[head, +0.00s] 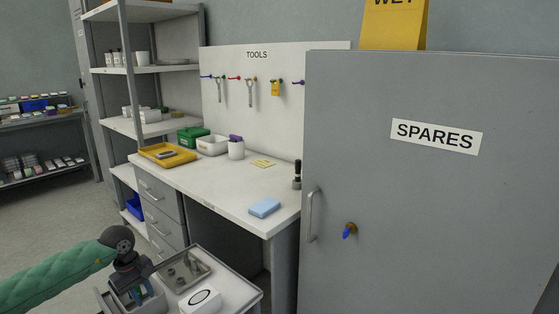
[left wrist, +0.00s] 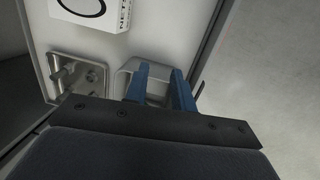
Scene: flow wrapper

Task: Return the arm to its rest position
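My left arm with its green sleeve comes in from the lower left. My left gripper (head: 142,290) points down over a cart at the bottom of the head view. In the left wrist view its two blue fingers (left wrist: 160,72) stand apart with nothing visible gripped between them. They are over or just inside a small grey open bin (left wrist: 128,74); their exact depth cannot be told. My right gripper is in neither view.
The cart top (head: 235,291) also carries a metal tray (head: 203,268) with small metal parts and a white box (head: 200,301). A workbench (head: 215,180) stands behind. The grey SPARES cabinet (head: 420,210) fills the right. Open floor (head: 55,215) lies left.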

